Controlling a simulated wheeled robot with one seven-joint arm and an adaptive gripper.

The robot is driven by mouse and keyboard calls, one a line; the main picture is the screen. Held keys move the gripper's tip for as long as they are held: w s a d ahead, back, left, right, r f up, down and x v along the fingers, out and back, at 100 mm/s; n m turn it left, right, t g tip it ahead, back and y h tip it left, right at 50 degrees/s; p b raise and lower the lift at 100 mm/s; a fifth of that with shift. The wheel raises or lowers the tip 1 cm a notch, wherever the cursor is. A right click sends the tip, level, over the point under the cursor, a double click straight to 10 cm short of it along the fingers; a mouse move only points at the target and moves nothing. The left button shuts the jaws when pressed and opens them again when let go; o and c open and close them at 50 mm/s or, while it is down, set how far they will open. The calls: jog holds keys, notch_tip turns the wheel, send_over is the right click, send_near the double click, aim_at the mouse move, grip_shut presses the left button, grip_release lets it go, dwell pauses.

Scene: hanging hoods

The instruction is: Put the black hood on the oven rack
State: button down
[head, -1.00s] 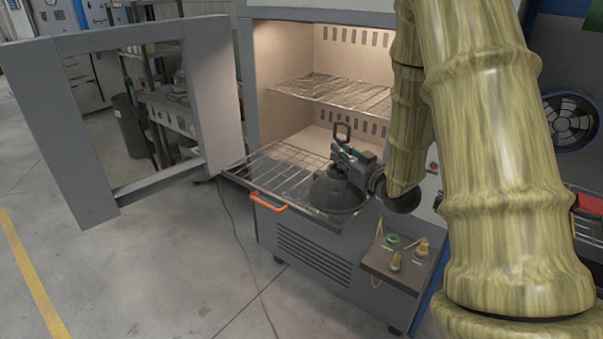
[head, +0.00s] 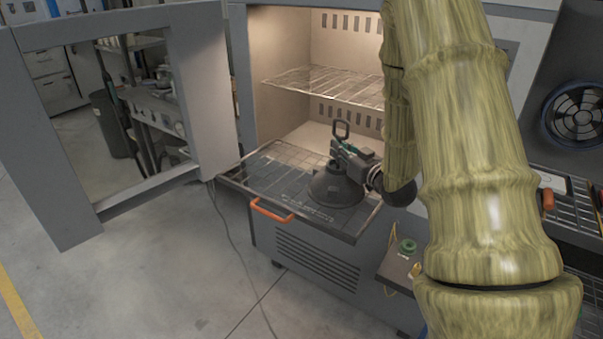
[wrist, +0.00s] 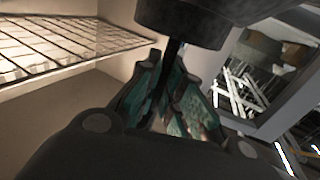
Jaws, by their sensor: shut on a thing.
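The black hood (head: 334,187) is a dark cone with a hanging loop (head: 342,130) on top. In the head view it is upright at the right part of the pulled-out wire oven rack (head: 262,176), which has an orange handle (head: 268,210). I cannot tell whether its rim touches the rack. My gripper (head: 343,152) is at the hood's top, shut on the neck below the loop. In the wrist view the green-padded fingers (wrist: 172,95) close around a dark stem, and the dark hood body (wrist: 175,20) shows at the top edge.
The oven door (head: 200,90) stands open at the left. A second wire shelf (head: 325,82) is inside the lit oven, behind the hood. A side ledge with a green knob (head: 407,246) is at the front right. The rack's left part is clear.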

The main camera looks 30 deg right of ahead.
aim_at(323, 167)
jog(key=w+a+f+p, duration=0.1)
jog(key=w+f+p, duration=0.1)
jog(key=w, duration=0.5)
jog(key=w+a+f+p, duration=0.1)
jog(key=w+f+p, duration=0.1)
jog(key=w, duration=0.6)
jog(key=shift+w+a+f, duration=0.3)
jog(key=shift+a+f, duration=0.05)
jog(key=shift+f, duration=0.1)
jog(key=shift+f, duration=0.2)
jog(key=c, duration=1.6)
grip_release()
jog(key=shift+r, duration=0.15)
jog(key=s+b, duration=0.2)
jog(key=s, duration=1)
